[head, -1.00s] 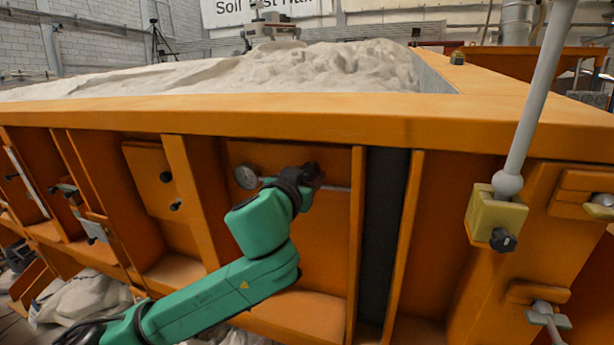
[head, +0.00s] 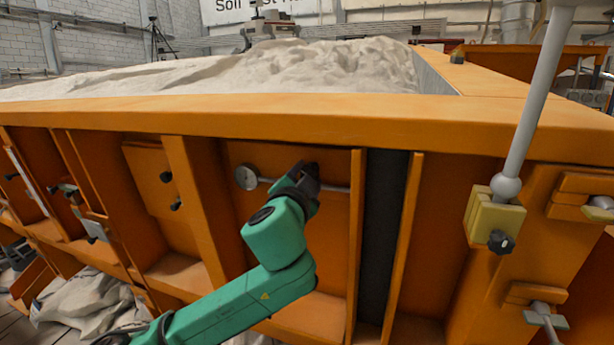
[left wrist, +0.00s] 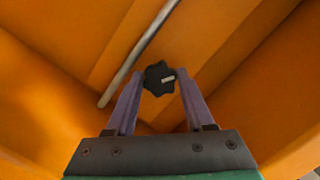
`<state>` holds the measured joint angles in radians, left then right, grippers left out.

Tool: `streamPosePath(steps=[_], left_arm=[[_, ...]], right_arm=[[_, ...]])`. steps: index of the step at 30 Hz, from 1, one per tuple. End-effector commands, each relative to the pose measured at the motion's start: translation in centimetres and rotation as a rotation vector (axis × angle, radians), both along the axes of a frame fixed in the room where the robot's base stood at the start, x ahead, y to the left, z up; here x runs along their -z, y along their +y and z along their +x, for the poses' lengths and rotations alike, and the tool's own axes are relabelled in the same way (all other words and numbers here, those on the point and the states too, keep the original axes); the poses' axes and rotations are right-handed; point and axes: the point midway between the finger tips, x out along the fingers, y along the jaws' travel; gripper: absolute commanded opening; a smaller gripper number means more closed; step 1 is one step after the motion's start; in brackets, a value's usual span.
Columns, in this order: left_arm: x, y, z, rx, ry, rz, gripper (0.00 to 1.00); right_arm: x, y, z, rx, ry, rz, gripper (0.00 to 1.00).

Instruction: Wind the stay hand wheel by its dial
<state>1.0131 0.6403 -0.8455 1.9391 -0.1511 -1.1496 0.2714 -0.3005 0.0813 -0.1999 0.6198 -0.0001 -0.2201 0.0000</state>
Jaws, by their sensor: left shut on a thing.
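The hand wheel (left wrist: 159,78) is a small black lobed knob with a pale mark, seen between my fingertips in the left wrist view. My left gripper (left wrist: 160,88) is shut on it. In the head view my left gripper (head: 308,172) is at the grey rod on the orange side panel, and the wheel is hidden behind it. My right gripper does not show.
Orange ribs (head: 355,240) stand on both sides of the panel. The orange top rim (head: 300,118) of the sandbed runs above. At the right are a grey post (head: 530,110) and a yellow block (head: 482,215) with another black knob (head: 501,242).

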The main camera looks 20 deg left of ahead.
Motion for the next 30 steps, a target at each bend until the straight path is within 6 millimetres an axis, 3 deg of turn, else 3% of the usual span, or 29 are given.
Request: streamPosePath(steps=[30], left_arm=[[0.06,0.01,0.04,-0.162,-0.058,0.913,0.00]], right_arm=[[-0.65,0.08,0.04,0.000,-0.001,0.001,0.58]])
